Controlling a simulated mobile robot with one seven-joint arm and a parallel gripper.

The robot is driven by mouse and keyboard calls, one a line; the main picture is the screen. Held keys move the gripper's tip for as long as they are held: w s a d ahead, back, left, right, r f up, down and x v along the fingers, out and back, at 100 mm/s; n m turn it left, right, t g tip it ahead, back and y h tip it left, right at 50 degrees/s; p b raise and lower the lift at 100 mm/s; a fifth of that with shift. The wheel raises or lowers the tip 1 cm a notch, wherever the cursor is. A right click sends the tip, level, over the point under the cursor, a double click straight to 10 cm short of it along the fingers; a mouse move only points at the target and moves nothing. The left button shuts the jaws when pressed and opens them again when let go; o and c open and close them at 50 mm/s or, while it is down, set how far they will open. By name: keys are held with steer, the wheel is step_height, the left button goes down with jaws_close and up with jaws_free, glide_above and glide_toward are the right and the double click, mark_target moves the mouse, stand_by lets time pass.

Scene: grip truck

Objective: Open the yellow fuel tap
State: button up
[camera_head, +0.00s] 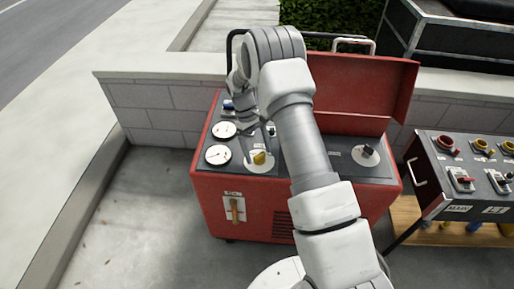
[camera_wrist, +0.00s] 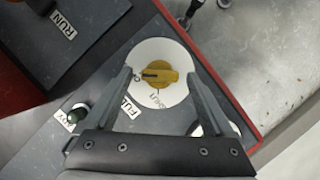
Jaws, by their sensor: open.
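The yellow fuel tap (camera_wrist: 159,74) sits on a round white plate (camera_wrist: 178,50), with a FUEL label beside it partly hidden by a finger. Its pointer side faces left in the wrist view. In the head view the tap (camera_head: 259,158) is on the top panel of the red machine (camera_head: 262,205), left of my arm. My gripper (camera_wrist: 159,79) is open and empty. Its fingers show on either side of the tap, apart from it in the picture. The height gap is hard to judge. In the head view my gripper (camera_head: 257,143) is just above the tap.
Two white gauges (camera_head: 218,154) lie left of the tap. A black knob (camera_head: 368,151) is at the panel's right, and the raised red lid (camera_head: 365,95) stands behind. A switch panel (camera_head: 465,165) stands at right.

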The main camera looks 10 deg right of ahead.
steer(key=p+v, duration=0.2)
steer(key=v, duration=1.5)
steer(key=shift+r, duration=0.25)
steer(key=s+d+r+m+t+p, duration=0.15)
steer(key=s+r, duration=0.25)
steer(key=r, duration=0.4)
steer(key=s+r+t+y+p, duration=0.1)
steer(key=s+r+t, duration=0.1)
steer(key=s+r, duration=0.4)
steer(key=s+d+r+m+t+p, duration=0.1)
steer(key=s+r, duration=0.2)
steer(key=r, duration=0.6)
steer(key=s+r+m+t+p, duration=0.1)
steer(key=s+t, duration=0.1)
steer(key=s, duration=0.8)
steer(key=s+r+m+t+y+p, duration=0.1)
steer(key=s+t+p, duration=0.1)
steer(key=s, duration=0.9)
steer(key=shift+d+r+m+t, duration=0.2)
steer(key=shift+d+m+t, duration=0.15)
steer(key=shift+t, duration=0.3)
